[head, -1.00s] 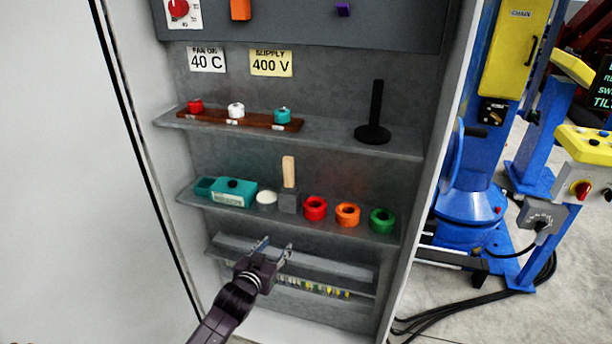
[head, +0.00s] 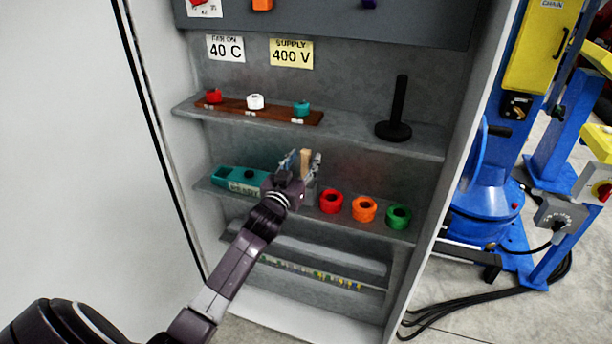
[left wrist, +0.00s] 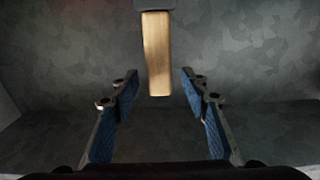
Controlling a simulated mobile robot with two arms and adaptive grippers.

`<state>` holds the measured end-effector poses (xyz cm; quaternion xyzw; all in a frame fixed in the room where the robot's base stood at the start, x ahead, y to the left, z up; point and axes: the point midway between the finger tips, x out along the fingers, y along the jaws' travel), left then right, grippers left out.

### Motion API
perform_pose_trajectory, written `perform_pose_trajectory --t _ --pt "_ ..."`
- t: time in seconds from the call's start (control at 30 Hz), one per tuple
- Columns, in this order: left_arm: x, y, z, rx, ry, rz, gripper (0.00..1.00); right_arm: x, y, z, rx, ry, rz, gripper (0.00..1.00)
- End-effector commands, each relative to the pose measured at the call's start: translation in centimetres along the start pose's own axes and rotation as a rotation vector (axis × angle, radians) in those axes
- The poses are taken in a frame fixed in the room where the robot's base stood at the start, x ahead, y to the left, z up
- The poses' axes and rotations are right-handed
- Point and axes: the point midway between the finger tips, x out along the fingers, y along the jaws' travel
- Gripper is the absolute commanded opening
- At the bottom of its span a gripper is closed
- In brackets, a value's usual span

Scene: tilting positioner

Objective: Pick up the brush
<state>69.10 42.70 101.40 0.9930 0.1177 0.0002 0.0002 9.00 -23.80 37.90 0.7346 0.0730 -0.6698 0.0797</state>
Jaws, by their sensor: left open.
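The brush has a pale wooden handle (head: 305,160) that stands upright on the middle shelf, with a grey lower part (head: 312,190) mostly hidden behind my gripper. My left gripper (head: 301,162) is open at the handle in the head view. In the left wrist view the handle (left wrist: 157,55) shows between and beyond the two open fingers (left wrist: 157,118), apart from both of them. My right gripper is not in view.
On the same shelf, a teal box (head: 240,177) is left of the gripper. Red (head: 331,202), orange (head: 364,209) and green (head: 398,216) rings are to the right. The shelf above holds a brown rack (head: 235,109) and a black post (head: 400,110).

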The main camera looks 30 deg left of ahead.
Motion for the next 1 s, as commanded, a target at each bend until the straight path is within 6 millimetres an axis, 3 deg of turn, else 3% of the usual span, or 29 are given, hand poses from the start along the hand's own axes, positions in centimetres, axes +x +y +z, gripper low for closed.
perform_pose_trajectory --t 0.17,0.47,0.83,1.0 --pt "1.7 0.0 -0.1 0.0 0.0 0.0 0.42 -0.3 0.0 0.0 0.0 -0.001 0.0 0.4" --pt "1.9 0.0 0.0 0.0 0.0 0.001 0.41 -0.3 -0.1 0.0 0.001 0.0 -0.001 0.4" --pt "1.9 0.0 0.0 0.001 0.0 0.0 0.0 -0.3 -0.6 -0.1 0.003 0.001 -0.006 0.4" --pt "1.9 0.0 0.0 0.001 0.001 0.001 0.0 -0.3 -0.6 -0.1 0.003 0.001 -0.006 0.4"
